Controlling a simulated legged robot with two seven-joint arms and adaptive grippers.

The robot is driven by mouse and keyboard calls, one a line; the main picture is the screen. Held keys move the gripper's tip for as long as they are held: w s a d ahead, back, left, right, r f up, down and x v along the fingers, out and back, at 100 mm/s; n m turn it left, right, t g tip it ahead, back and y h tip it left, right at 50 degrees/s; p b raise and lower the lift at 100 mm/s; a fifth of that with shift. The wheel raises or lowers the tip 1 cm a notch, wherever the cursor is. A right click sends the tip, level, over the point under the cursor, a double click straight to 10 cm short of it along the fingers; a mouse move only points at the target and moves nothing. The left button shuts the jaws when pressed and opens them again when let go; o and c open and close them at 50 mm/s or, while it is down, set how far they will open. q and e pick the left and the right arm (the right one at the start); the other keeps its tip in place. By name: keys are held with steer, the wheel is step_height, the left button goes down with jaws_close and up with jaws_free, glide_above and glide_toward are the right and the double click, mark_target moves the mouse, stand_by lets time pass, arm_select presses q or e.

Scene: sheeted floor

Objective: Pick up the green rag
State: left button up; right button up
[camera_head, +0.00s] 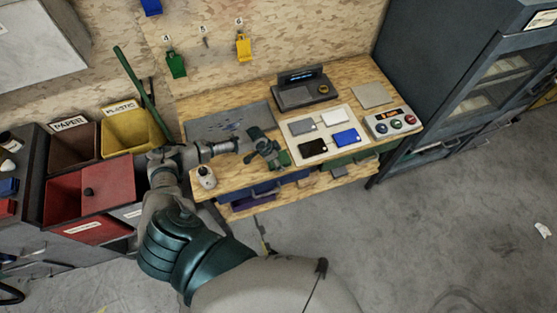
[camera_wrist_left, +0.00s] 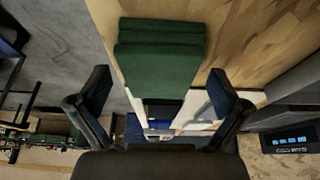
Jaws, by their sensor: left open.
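The green rag (camera_head: 284,158) shows as a small green patch on the wooden bench, partly hidden behind my left gripper (camera_head: 267,155) in the head view. In the left wrist view the green rag (camera_wrist_left: 160,62) is a folded, layered dark green block lying on the wood near the bench edge. My left gripper (camera_wrist_left: 158,95) is open, its two fingers apart on either side of the rag in that view. I cannot tell how far the fingers are above it. Nothing is held. My right gripper is out of view.
A white board (camera_head: 324,124) with several coloured pads lies beside the rag. A grey device (camera_head: 303,92), a button box (camera_head: 392,123) and a white bottle (camera_head: 206,177) stand on the bench (camera_head: 232,177). Bins (camera_head: 125,130) stand left, a dark cabinet (camera_head: 430,60) right.

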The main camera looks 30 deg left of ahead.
mark_target(280, 159)
arm_select(q)
steer(key=c, duration=1.2)
steer(key=shift+r, duration=0.1)
steer(key=shift+c, duration=0.2)
steer(key=shift+r, duration=0.5)
steer(key=v, duration=0.3)
steer(key=shift+d, duration=0.3)
steer(key=s+r+b, duration=0.1)
steer(key=s, duration=1.4)
steer(key=shift+a+r, duration=0.3)
steer(key=shift+r, duration=0.05)
